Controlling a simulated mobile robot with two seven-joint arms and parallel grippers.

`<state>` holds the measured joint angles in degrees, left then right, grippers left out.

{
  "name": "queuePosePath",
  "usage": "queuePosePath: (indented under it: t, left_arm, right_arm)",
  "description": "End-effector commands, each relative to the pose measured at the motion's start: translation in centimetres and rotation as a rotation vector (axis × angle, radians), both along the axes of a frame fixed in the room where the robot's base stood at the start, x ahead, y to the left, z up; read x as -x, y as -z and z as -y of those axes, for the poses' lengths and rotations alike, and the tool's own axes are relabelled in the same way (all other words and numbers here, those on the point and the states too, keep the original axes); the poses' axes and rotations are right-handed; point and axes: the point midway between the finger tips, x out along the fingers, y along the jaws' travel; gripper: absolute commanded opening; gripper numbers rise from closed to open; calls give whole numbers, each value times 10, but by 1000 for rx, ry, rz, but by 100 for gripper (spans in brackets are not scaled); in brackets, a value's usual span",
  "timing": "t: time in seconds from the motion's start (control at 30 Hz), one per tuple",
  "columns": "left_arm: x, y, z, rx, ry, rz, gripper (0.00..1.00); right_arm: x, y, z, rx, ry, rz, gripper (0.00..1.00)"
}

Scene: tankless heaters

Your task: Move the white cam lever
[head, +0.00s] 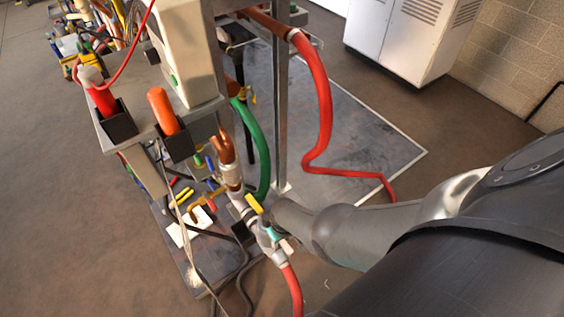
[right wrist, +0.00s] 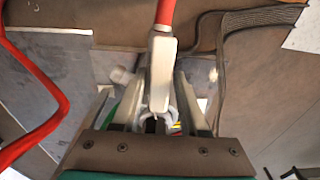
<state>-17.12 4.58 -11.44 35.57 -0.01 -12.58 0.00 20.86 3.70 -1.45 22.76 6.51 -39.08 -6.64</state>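In the right wrist view, a long off-white piece (right wrist: 160,75), which looks like the white cam lever, lies along the fitting at the end of a red hose. My right gripper (right wrist: 157,108) is open, with one finger on each side of this piece and a gap visible on both sides. A white curved part shows low between the fingers. In the head view my right arm reaches in from the right to the pale fitting (head: 281,254) at the red hose's top; the gripper (head: 270,234) there is small and partly hidden. My left gripper is not in view.
A red hose (head: 322,110) and a green hose (head: 262,150) hang near a metal post (head: 280,100). A yellow valve handle (head: 254,203) sits just above the fitting. A shelf with bottles in black holders (head: 118,124) stands left. Open floor lies to the right.

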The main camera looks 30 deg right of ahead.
Motion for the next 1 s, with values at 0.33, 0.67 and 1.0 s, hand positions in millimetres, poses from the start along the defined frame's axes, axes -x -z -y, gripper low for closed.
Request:
queuePosePath:
  t: [0.33, 0.67, 1.0]
  left_arm:
    - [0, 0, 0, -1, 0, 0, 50]
    - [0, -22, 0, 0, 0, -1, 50]
    - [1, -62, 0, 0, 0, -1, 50]
  right_arm:
    - [4, 2, 0, 0, 0, -8, 57]
    - [6, -21, 0, 0, 0, -9, 57]
    - [9, -61, 0, 0, -1, -8, 57]
